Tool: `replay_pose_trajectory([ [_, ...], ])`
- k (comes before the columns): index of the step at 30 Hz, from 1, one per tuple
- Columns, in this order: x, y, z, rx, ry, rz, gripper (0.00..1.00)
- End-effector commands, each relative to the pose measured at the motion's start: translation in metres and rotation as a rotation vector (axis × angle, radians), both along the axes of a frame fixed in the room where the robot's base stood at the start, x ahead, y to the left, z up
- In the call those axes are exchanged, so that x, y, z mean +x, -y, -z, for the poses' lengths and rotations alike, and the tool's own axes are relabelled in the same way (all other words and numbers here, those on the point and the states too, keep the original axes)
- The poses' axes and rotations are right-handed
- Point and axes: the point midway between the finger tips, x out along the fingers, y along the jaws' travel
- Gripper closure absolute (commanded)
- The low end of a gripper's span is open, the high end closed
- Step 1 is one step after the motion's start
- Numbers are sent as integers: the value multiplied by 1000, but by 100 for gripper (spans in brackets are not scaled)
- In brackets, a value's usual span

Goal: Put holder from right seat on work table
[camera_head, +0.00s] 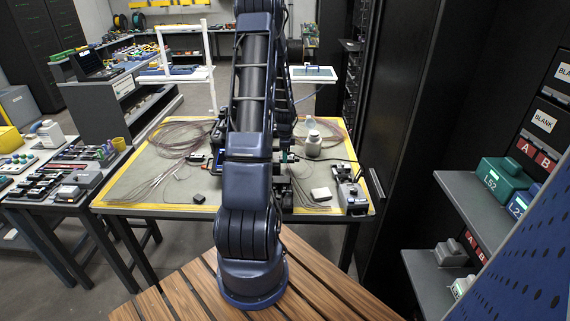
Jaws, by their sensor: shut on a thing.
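The work table (130,190) has a grey-green mat with a yellow edge and stands beyond my base. My arm rises in front of it, folds over, and comes down at the table's middle. My gripper (286,158) is low there, partly hidden behind my own forearm. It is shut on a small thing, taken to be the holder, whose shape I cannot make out. A dark device, probably the splicer (217,140), shows in part beside the arm. The right seat is hidden or too small to tell.
Coils of thin fibre (180,140) lie on the table's left. A small black block (199,198) lies near the front edge. Dark cabinets close off the right.

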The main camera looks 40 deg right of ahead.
Motion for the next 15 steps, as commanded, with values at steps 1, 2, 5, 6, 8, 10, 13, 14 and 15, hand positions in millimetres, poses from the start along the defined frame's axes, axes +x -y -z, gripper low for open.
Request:
replay_pose_trajectory([
  [1,0,0,3,0,0,0,93],
  [2,0,0,4,-1,1,0,93],
  [5,0,0,9,0,0,0,93],
  [6,0,0,12,1,-1,0,93],
  [8,0,0,19,1,-1,0,93],
  [10,0,0,29,1,-1,-1,93],
  [13,0,0,41,1,-1,-1,93],
  [14,0,0,42,0,0,-1,93],
  [15,0,0,43,-1,1,-1,93],
])
